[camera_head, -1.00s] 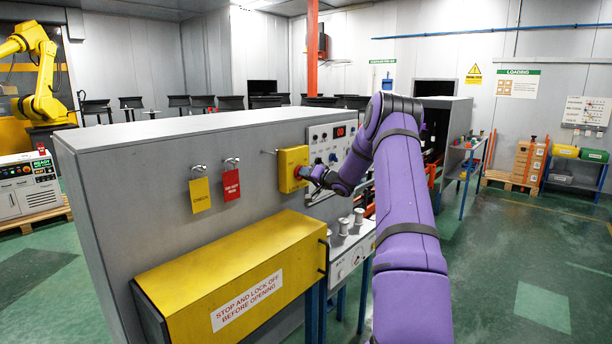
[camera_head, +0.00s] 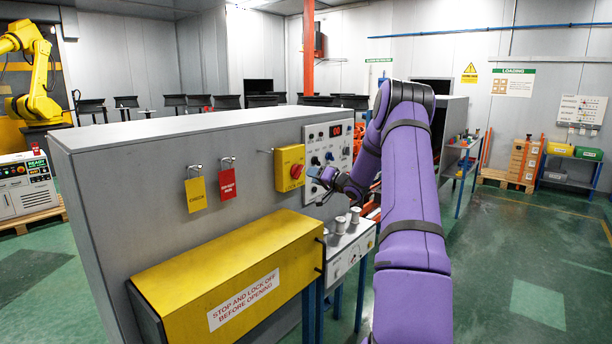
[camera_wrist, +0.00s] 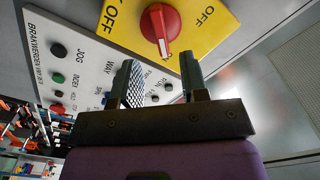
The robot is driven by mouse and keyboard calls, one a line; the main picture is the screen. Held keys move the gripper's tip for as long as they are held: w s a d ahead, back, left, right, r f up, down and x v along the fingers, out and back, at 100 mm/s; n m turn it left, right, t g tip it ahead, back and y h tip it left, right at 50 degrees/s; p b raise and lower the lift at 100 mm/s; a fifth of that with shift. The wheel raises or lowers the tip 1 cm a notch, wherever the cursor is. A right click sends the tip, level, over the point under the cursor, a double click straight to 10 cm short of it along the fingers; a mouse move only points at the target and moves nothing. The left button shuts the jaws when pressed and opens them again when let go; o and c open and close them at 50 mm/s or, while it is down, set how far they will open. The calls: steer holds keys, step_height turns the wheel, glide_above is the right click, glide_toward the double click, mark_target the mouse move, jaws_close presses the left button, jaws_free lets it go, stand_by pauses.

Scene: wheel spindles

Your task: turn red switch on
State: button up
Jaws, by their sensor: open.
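The red switch (camera_head: 297,170) is a round rotary knob on a yellow box (camera_head: 284,160) fixed to the grey cabinet's face. In the wrist view the red knob (camera_wrist: 160,28) sits at the top, its raised grip with a white mark pointing down in the picture. "OFF" lettering shows on the yellow plate (camera_wrist: 205,40) at both sides of it. My gripper (camera_wrist: 158,72) is open and empty, its two fingers below the knob in the wrist view and apart from it. In the head view my gripper (camera_head: 320,183) is just right of and below the yellow box.
A white control panel (camera_head: 328,145) with buttons and a red display is right of the box. A shelf with white spools (camera_head: 340,224) is below my gripper. A yellow cover (camera_head: 225,270) juts out at lower left. Yellow and red tags (camera_head: 228,184) hang left of the box.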

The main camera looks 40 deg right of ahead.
steer(key=shift+s+d, duration=0.15)
steer(key=shift+s, duration=2.2)
